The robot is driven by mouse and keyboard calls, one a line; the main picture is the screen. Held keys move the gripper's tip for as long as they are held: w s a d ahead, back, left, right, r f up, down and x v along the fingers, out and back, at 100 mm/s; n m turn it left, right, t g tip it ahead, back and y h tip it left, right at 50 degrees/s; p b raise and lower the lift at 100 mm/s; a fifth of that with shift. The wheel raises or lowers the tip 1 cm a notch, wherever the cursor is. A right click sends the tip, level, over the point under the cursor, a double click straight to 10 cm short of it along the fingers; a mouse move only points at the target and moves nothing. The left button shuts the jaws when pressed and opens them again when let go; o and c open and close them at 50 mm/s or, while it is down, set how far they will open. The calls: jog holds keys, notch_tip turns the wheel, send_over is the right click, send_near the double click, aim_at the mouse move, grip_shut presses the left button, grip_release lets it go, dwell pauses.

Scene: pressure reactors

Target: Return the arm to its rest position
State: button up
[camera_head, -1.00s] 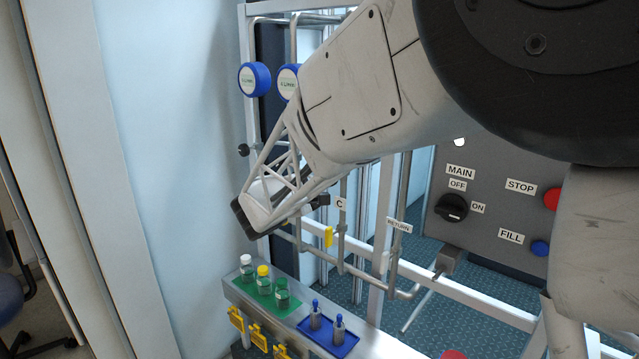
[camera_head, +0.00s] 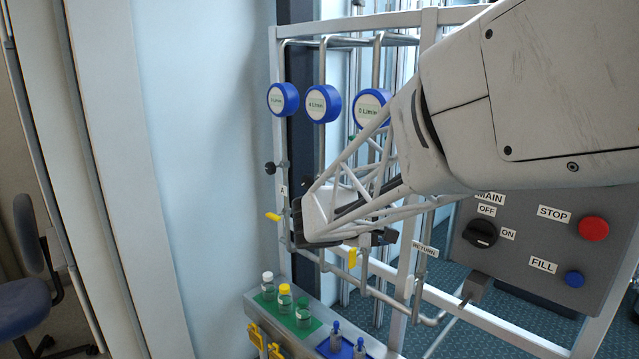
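My arm reaches in from the upper right of the head view. My gripper (camera_head: 318,240) is at its end, in front of the pipe frame (camera_head: 430,60) and above the bottle shelf. It points to the left and down. I cannot make out a gap between its fingers from this side, and no held object shows. My arm hides part of the frame and of the rightmost blue flow gauge (camera_head: 370,108).
A shelf (camera_head: 262,305) below holds several capped bottles (camera_head: 284,297) and a blue tray (camera_head: 338,348) with metal vials. Yellow valve handles (camera_head: 273,216) stick out near my gripper. A control panel (camera_head: 520,250) stands at right.

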jog(key=s+d+f+m+g+y, duration=0.1)
jog(key=s+d+m+g+y, duration=0.15)
jog(key=s+d, duration=0.5)
jog(key=s+a+f+m+g+y, duration=0.1)
jog(key=s+m+y, duration=0.3)
jog(key=s, duration=0.9)
jog(key=s+a+f+m+g+y, duration=0.1)
jog(key=s+f+m+y, duration=0.3)
jog(key=s, duration=0.8)
jog(key=shift+s+a+g+y, duration=0.4)
jog(key=shift+a+y, duration=0.15)
jog(key=shift+y, duration=0.5)
jog(key=shift+c, duration=0.3)
